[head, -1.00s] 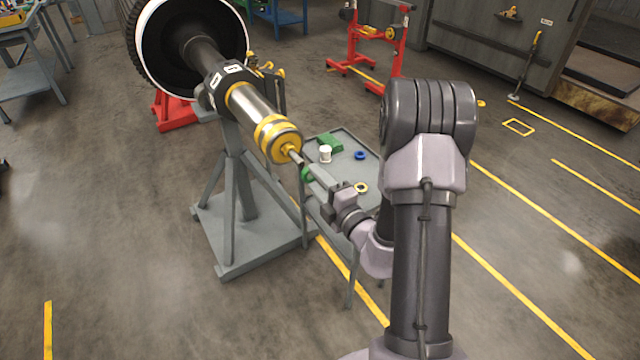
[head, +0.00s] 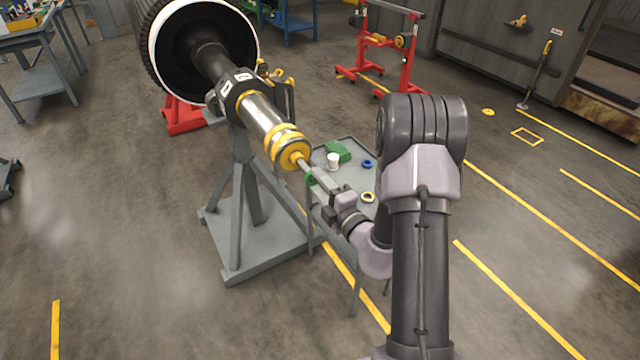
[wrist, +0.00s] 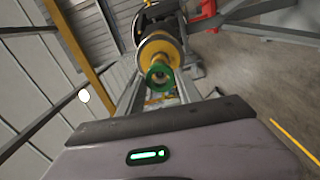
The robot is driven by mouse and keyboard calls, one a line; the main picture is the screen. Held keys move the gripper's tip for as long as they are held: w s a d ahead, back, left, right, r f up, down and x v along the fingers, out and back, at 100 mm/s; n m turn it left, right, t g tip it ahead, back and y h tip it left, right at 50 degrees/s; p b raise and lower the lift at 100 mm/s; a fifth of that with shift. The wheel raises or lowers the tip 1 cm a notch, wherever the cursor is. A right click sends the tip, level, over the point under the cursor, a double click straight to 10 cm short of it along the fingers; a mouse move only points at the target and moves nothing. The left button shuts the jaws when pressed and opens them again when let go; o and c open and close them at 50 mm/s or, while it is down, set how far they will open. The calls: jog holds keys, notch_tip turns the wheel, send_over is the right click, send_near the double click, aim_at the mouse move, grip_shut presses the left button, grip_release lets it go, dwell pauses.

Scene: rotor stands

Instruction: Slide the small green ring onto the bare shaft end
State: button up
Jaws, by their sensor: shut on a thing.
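The small green ring (head: 311,180) is held at the tips of my gripper (head: 317,184), which is shut on it. The bare shaft end (head: 303,166) is a thin grey rod sticking out of the yellow-banded hub (head: 288,150) of the rotor. In the head view the ring is at the rod's tip. In the wrist view the ring (wrist: 160,76) faces the yellow hub (wrist: 158,49) and overlaps its lower part, roughly in line with it. I cannot tell whether the rod's tip is inside the ring.
A grey stand (head: 240,215) holds up the shaft. A small grey table (head: 345,178) beside it carries a white cup (head: 333,161), a green block (head: 338,151), a blue ring (head: 368,163) and a yellow ring (head: 368,197). A red stand (head: 397,62) is farther back.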

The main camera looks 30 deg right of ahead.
aim_at(307, 170)
jog(key=shift+w, duration=0.15)
jog(key=shift+w+p, duration=0.45)
jog(key=shift+p, duration=0.1)
jog(key=shift+w, duration=0.15)
dwell(0.4)
jog(key=shift+w+a+p, duration=0.1)
jog(key=shift+w+p, duration=0.7)
jog(key=shift+w, duration=0.55)
jog(key=shift+w, duration=0.2)
jog(key=shift+w+p, duration=0.6)
jog(key=shift+w, duration=0.25)
jog(key=o, duration=1.8)
